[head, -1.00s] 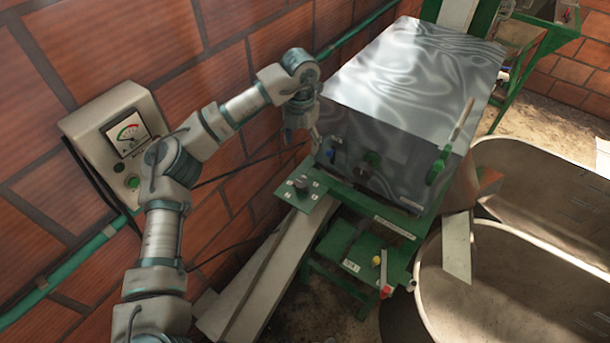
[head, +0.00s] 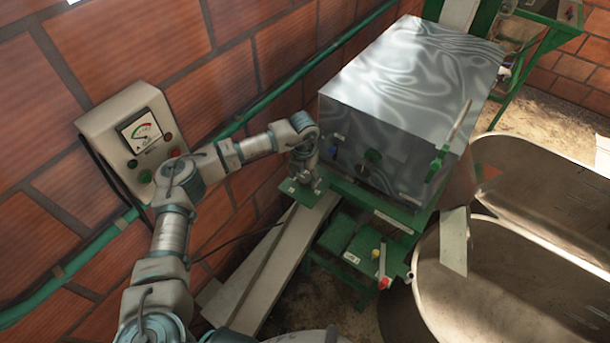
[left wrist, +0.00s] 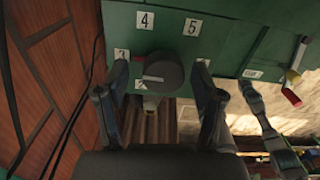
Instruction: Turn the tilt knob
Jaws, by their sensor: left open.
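The tilt knob (left wrist: 163,72) is a dark round dial on a green plate (left wrist: 225,30) with white number labels, of which 4 and 5 are readable. My left gripper (left wrist: 161,70) is open, with one finger on each side of the knob. The left wrist view does not clearly show whether the fingers touch it. In the head view, my left gripper (head: 304,170) is over the small green plate (head: 303,194) and hides the knob. My right gripper is not in view.
A shiny metal box (head: 415,95) with a green handle (head: 437,163) stands just right of my gripper. A grey gauge box (head: 138,140) and green pipe (head: 95,250) are on the brick wall. A yellow-and-red lever (head: 381,270) is lower right, near large basins (head: 490,290).

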